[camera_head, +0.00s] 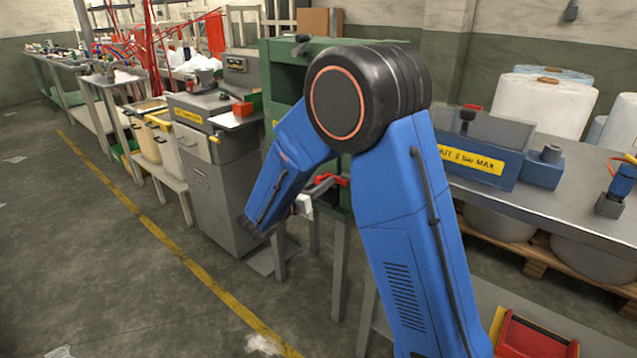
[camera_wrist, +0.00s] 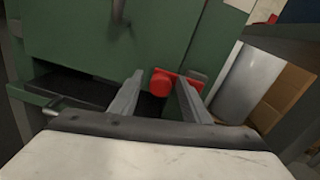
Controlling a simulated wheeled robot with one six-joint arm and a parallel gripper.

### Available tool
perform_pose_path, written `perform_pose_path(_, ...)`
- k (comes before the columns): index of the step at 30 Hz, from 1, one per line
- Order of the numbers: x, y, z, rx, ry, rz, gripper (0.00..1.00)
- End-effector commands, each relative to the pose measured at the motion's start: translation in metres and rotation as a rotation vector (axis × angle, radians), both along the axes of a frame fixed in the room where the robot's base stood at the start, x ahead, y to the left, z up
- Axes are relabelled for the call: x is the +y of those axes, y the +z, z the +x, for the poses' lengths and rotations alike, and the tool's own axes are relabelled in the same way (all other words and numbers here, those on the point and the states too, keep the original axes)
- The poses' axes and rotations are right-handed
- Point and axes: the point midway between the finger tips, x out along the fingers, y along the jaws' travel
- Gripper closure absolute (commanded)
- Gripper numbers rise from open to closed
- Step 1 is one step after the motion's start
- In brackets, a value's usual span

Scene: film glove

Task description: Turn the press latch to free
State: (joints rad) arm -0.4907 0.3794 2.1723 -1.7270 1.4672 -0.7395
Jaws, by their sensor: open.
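The press is a green cabinet-like machine (camera_head: 283,75), partly hidden behind my blue arm. Its green front fills much of the wrist view (camera_wrist: 75,35). A red latch with a round knob (camera_wrist: 161,84) and a short bar to the right sits on that front. In the head view a small red part (camera_head: 335,179) shows just below my arm, by the gripper. My gripper (camera_wrist: 158,77) is open, its two grey fingers pointing at the press. The red knob shows between the fingertips; contact cannot be told. The gripper shows small in the head view (camera_head: 317,188).
A dark slot (camera_wrist: 75,88) and a metal rod (camera_wrist: 62,103) lie left of the fingers. Right of the press stands a metal table with a blue unit (camera_head: 480,165). A grey machine (camera_head: 215,170) stands on the left. The floor at front left is mostly clear.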

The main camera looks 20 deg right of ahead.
Motion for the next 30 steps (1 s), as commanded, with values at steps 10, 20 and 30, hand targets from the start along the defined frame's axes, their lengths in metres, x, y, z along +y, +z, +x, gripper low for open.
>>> perform_pose_path(10, -0.0012, -0.0001, 0.0009, 0.0, 0.0, 0.0, 0.67)
perform_pose_path(20, -0.0011, 0.0002, 0.0009, -0.002, 0.0, 0.002, 1.0)
perform_pose_path(30, -0.0012, 0.0081, 0.0006, -0.096, 0.001, 0.07, 1.0)
